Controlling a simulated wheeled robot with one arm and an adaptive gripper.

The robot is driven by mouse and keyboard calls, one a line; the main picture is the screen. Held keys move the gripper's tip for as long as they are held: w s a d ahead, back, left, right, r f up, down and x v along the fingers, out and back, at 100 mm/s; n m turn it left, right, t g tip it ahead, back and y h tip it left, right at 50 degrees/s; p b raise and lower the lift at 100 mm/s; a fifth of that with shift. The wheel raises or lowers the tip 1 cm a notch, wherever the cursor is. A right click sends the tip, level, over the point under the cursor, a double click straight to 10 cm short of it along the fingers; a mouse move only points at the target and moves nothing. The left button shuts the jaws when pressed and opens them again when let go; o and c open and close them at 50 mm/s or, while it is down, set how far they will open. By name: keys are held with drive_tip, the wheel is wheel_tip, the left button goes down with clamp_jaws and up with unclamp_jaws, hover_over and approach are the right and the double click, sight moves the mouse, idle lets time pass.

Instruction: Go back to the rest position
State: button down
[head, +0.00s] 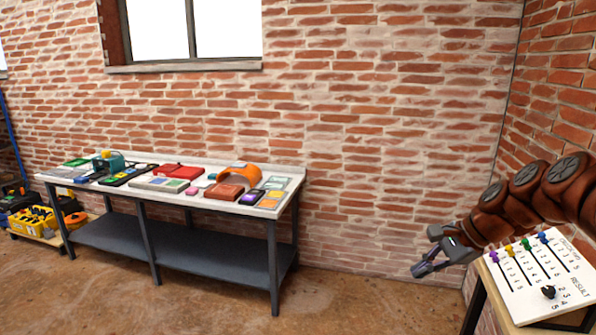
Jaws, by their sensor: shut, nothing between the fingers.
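My gripper (428,268) is at the right of the head view, at the end of my reddish-brown arm. It points left and down, in front of the brick wall and over open floor. Its fingers are shut with nothing between them. It is just left of a white panel (520,290) and appears apart from it. My arm passes behind and above the panel in the picture. The panel has several coloured sliders on numbered scales and a black knob under the word RESULT.
A long workbench (200,206) with a lower shelf stands along the wall at left, bearing several tools and cases. Yellow and black boxes (38,220) stand at far left. The panel rests on a wooden-edged stand (474,308). The floor (350,290) between bench and stand is clear.

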drive_tip(key=s+a+f+n+g+h, duration=0.25)
drive_tip(key=s+a+n, duration=0.55)
drive_tip(key=s+a, duration=0.45)
drive_tip(key=s+d+f+n+g+h, duration=0.1)
drive_tip(key=s+f+n, duration=0.2)
drive_tip(key=s, duration=0.7)
drive_tip(key=s+d+f+n+g+h, duration=0.2)
drive_tip(key=s+f+n, duration=0.2)
drive_tip(key=s, duration=0.7)
drive_tip(key=shift+h, duration=0.25)
